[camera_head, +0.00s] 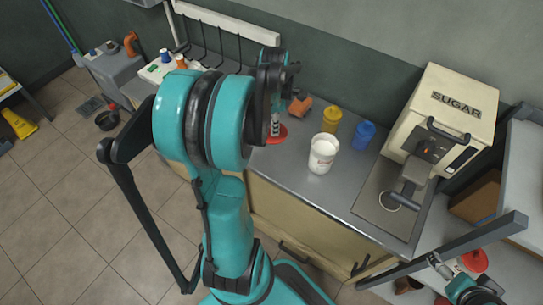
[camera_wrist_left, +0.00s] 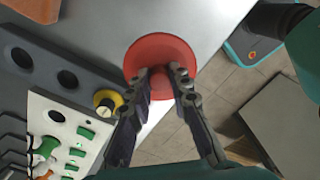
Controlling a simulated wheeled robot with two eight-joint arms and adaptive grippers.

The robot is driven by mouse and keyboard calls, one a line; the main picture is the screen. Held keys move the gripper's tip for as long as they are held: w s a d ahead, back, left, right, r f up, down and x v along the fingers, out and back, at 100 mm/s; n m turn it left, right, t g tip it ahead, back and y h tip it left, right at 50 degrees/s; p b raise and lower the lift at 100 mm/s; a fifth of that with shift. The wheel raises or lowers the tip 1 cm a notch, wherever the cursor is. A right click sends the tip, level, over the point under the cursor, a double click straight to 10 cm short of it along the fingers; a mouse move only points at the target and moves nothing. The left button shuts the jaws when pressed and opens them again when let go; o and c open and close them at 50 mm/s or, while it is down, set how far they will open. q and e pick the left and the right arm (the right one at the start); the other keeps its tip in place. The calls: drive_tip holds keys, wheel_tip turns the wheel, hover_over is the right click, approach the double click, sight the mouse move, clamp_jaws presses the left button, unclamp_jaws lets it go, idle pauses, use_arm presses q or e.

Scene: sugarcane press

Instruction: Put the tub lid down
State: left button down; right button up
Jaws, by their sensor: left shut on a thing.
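A round red lid (camera_wrist_left: 160,50) is held between the fingertips of my left gripper (camera_wrist_left: 164,72) in the left wrist view. In the head view the lid (camera_head: 279,139) is partly hidden behind my arm, at the front edge of the grey counter. I cannot tell whether it touches the counter. My left gripper (camera_head: 276,122) is above it, shut on it. An open white tub (camera_head: 322,153) stands upright to the right, apart from the lid. My right gripper (camera_head: 438,262) is at the lower right; its fingers are too small to read.
Yellow (camera_head: 331,119) and blue (camera_head: 364,135) cups stand behind the tub. The cream sugar press (camera_head: 440,115) is at the right. An orange object (camera_head: 300,106) lies behind the lid. A control panel (camera_wrist_left: 70,130) with green switches is at the wrist view's left.

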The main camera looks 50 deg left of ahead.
use_arm(q)
drive_tip(key=f+b, duration=0.1)
drive_tip(key=f, duration=0.3)
drive_tip(key=f+b, duration=0.1)
drive_tip(key=shift+s+a+f+b, duration=0.25)
drive_tip(key=shift+a+f+b, duration=0.05)
drive_tip(key=shift+f, duration=0.1)
drive_tip(key=shift+f+b, duration=0.95)
drive_tip(key=shift+f, duration=1.3)
drive_tip(key=shift+f, duration=0.1)
drive_tip(key=c, duration=1.4)
unclamp_jaws()
